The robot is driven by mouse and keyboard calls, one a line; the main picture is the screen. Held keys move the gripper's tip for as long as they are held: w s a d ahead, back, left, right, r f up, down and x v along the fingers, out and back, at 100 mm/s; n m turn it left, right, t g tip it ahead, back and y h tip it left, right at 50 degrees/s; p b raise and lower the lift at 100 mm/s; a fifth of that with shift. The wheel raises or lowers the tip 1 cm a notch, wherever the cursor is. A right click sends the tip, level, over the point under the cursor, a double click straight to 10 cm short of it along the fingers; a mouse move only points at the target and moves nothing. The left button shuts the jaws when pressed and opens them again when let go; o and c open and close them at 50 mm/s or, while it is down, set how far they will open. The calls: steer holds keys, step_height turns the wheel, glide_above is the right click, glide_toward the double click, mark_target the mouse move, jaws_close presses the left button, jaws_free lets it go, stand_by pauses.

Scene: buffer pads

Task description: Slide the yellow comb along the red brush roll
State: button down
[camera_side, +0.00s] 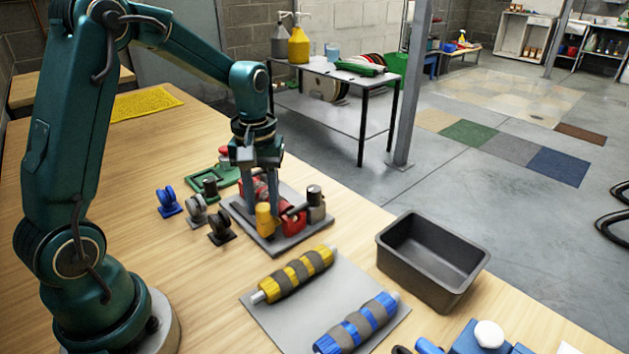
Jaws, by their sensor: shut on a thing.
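The red brush roll (291,220) is on a grey plate (265,248) on the wooden table. My fingers hide part of it, and red parts show behind and to the right of them. The yellow comb (264,216) is a small yellow block low at my fingertips, in front of the roll. My gripper (260,197) points down over the plate and is shut on the yellow comb. I cannot tell whether the comb touches the roll's surface.
A dark cylinder on a post (315,204) stands at the plate's right. Blue, grey and black wheeled pieces (195,211) stand to the left. A grey mat (339,283) with yellow and blue rolls and an empty dark bin (432,263) are to the front right.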

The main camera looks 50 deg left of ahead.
stand_by(0.4)
steer(key=a, duration=1)
steer(key=shift+a, duration=0.4)
steer(key=c, duration=0.8)
jaws_free()
steer(key=shift+d, duration=0.1)
steer(key=shift+r, duration=0.1)
step_height(320, 180, up, 5)
